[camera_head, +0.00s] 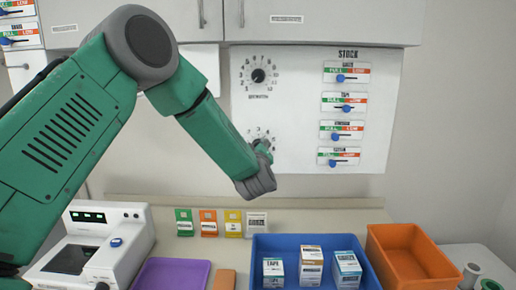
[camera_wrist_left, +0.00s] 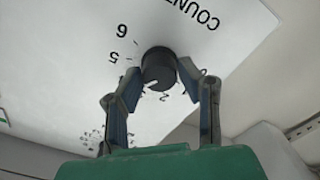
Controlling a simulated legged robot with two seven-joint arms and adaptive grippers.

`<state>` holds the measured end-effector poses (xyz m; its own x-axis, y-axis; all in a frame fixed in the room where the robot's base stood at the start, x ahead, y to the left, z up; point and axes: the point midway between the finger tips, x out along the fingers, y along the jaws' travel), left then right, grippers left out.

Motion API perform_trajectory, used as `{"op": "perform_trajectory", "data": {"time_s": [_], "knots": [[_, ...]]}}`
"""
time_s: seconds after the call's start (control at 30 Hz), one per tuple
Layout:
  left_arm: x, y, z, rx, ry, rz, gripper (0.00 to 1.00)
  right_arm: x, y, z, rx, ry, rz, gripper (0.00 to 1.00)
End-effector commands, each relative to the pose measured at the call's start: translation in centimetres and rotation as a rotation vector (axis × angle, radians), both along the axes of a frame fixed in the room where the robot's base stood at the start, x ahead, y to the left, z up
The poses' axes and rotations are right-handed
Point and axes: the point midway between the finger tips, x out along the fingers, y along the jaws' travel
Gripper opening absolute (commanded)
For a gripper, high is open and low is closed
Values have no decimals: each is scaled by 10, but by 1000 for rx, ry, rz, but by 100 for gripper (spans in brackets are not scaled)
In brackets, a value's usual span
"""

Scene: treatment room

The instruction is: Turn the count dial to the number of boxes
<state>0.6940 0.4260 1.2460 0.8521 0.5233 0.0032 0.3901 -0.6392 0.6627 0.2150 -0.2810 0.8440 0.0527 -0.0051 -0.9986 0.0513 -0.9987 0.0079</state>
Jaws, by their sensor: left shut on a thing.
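The count dial's black knob (camera_wrist_left: 158,66) is on the white wall panel, with the upside-down letters COUNT and the numbers 6, 5 and 2 around it in the left wrist view. My left gripper (camera_wrist_left: 160,74) is shut on the knob, one finger on each side. A pale pointer mark shows at the knob's lower left edge; its exact number is hard to tell. In the head view my left gripper (camera_head: 262,148) covers the knob. Three boxes stand in the blue tray (camera_head: 258,244): a tape box (camera_head: 273,272), a middle box (camera_head: 311,266) and a right box (camera_head: 346,268). My right gripper is out of view.
An upper dial (camera_head: 258,76) and several stock sliders (camera_head: 345,78) are on the same panel. Below are a white device (camera_head: 120,235), small colored cards (camera_head: 208,222), a purple tray (camera_head: 175,275) and an orange bin (camera_head: 405,240). Cabinets hang above.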

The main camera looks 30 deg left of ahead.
Motion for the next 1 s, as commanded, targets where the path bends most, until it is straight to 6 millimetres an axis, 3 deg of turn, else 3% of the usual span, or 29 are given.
{"op": "perform_trajectory", "data": {"time_s": [0.53,0.57,0.6,1.0], "knots": [[-1,-1,-7,18,27,-4,2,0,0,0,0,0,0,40],[-1,-1,-7,18,27,-4,35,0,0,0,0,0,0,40],[-1,-1,-7,18,27,-4,49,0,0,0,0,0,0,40],[-6,-3,-1,20,17,-2,52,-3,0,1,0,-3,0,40]]}}
